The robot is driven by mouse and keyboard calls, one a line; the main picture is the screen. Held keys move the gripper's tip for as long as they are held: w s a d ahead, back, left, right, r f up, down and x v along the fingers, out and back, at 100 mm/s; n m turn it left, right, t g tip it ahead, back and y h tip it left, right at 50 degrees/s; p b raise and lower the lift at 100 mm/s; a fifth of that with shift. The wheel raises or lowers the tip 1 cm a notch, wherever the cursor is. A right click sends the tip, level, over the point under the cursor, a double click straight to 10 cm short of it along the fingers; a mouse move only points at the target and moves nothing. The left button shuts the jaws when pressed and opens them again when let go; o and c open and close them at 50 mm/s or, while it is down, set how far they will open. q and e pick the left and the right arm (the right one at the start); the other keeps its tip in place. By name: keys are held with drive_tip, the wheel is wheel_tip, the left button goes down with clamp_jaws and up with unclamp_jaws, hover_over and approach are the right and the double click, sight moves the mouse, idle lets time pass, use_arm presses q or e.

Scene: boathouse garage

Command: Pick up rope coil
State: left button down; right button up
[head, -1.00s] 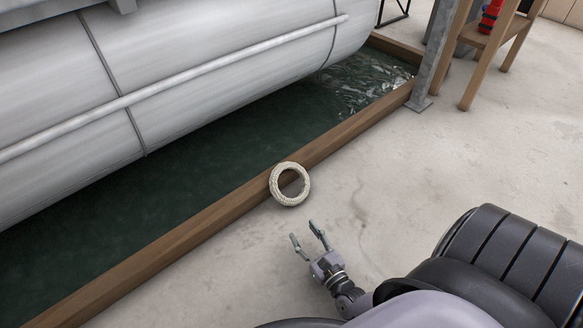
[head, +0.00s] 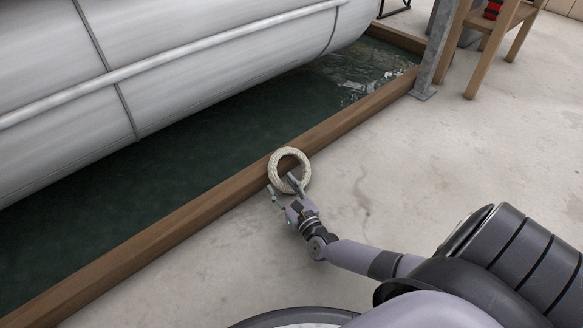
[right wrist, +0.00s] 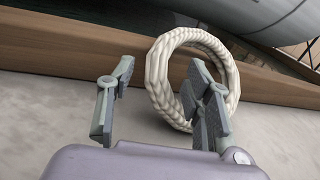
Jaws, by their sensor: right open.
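The rope coil (head: 275,165) is a cream, braided ring. It leans against the wooden edge beam at the water, its lower part by the concrete floor. My right gripper (head: 282,188) is open at the near lower side of the coil. In the right wrist view the coil (right wrist: 157,84) stands tilted against the beam. One finger of the right gripper (right wrist: 158,100) overlaps the coil's opening in that view; the other is left of the coil, with clear space between. Whether a finger touches the rope I cannot tell. My left gripper is not in view.
The wooden beam (head: 190,218) borders dark water (head: 190,165), with a large silver pontoon (head: 200,60) above it. A metal post (head: 432,60) and a wooden stand (head: 480,45) are at the upper right. Concrete floor (head: 470,150) is free on the right.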

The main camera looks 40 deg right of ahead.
sight(277, 179)
drive_tip(key=w, duration=0.1)
drive_tip(key=w+b, duration=0.1)
drive_tip(key=w, duration=0.1)
drive_tip(key=shift+w+d, duration=0.25)
drive_tip(key=shift+d, duration=0.05)
drive_tip(key=shift+c, duration=0.5)
clamp_jaws()
